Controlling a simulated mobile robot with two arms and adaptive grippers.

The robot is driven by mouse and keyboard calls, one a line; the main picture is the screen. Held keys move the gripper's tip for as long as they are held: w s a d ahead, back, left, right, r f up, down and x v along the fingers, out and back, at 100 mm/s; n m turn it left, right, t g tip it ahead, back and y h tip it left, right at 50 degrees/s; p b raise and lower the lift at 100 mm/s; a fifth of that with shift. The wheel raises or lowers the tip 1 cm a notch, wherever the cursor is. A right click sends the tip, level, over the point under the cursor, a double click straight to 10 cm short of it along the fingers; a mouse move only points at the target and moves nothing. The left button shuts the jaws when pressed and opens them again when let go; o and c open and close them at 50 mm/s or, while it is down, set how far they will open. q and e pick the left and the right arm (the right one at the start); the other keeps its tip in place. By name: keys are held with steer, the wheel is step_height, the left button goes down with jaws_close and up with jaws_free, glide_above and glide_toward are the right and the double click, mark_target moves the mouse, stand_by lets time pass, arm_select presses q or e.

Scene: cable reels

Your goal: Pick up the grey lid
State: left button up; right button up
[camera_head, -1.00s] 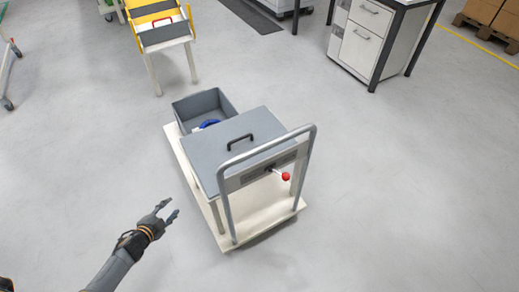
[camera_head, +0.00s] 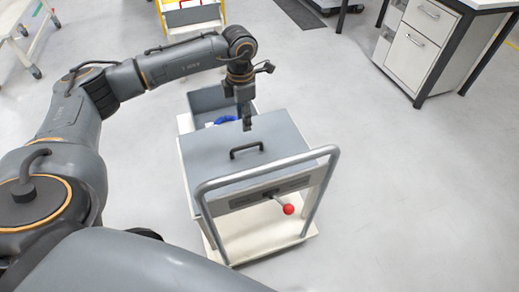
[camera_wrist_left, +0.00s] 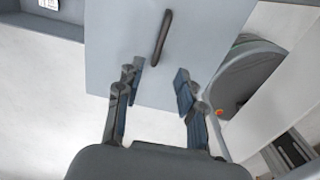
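The grey lid (camera_head: 225,160) is a flat panel with a black bar handle (camera_head: 247,149); it lies level on top of the white cart, behind the push bar. In the left wrist view the lid (camera_wrist_left: 205,35) and its handle (camera_wrist_left: 161,37) show beyond my fingers. My left gripper (camera_head: 246,124) points down above the lid's far edge, behind the handle. In the left wrist view its two fingers (camera_wrist_left: 158,85) are apart with nothing between them, and the handle is apart from them. My right gripper is not in view.
A grey bin (camera_head: 208,98) with a blue item (camera_head: 225,120) stands behind the lid. The cart's grey push bar (camera_head: 320,153) and red-knobbed lever (camera_head: 288,209) are in front. A white cabinet (camera_head: 416,45) stands back right. The floor to the right is clear.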

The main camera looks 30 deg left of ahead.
arm_select(q)
glide_above(247, 146)
steer(key=f, duration=0.5)
steer(key=f+b, duration=0.1)
steer(key=f, duration=0.1)
steer(key=shift+s+a+f, duration=0.1)
steer(key=shift+a+f, duration=0.05)
steer(key=shift+a, duration=0.15)
steer(key=shift+d+f+b, duration=0.15)
steer(key=shift+f+b, duration=0.35)
steer(key=shift+f, duration=2.6)
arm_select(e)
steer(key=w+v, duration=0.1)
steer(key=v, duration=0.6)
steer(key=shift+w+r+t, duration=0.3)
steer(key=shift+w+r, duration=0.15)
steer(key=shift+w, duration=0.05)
arm_select(q)
steer(key=shift+w, duration=0.2)
jaws_close()
